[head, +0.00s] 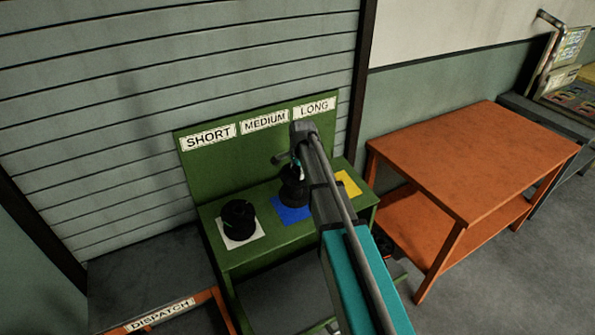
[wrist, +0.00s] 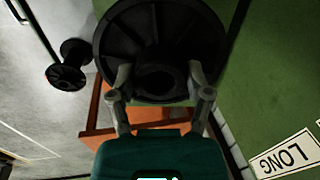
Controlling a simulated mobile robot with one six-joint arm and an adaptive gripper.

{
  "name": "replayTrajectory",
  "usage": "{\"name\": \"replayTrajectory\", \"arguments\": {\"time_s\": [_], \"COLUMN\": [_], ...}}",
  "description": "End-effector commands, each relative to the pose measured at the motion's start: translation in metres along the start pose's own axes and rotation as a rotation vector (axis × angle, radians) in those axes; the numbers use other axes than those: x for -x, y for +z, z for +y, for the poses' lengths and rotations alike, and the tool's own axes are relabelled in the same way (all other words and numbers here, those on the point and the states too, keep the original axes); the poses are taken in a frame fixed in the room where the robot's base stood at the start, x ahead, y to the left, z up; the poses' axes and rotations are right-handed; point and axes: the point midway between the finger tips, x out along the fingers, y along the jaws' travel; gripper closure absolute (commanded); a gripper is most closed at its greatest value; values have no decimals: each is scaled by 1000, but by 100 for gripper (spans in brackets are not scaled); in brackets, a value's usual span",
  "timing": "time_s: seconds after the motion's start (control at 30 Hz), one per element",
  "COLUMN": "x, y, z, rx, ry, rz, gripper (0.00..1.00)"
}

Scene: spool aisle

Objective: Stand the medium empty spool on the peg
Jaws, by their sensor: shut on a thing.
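My gripper (wrist: 161,92) is shut on a black spool (wrist: 130,38), with one finger on each side of its middle. Its round ribbed flange fills the top of the wrist view. In the head view the held spool (head: 292,190) is dark, in front of the MEDIUM sign (head: 265,122) and over or at the blue square (head: 288,212). I cannot tell whether it touches the stand. No peg shows clearly at the blue square; the spool and my arm cover much of it. Another black spool (head: 238,221) stands on the white square (head: 240,240) under SHORT.
The green stand (head: 235,262) has a back board and a yellow square (head: 348,183) under LONG, partly behind my arm. An orange table (head: 470,150) stands to the right. The wrist view shows another black spool (wrist: 68,65) over a grey surface. A DISPATCH sign (head: 160,314) is at lower left.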

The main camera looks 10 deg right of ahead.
Motion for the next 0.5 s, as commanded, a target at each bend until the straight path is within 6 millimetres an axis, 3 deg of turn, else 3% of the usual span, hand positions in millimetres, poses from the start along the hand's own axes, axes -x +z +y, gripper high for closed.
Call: {"name": "replayTrajectory", "arguments": {"time_s": [0.5], "x": [-5], "y": [0], "z": [0], "rx": [0], "ry": [0], "rz": [0], "gripper": [97]}}
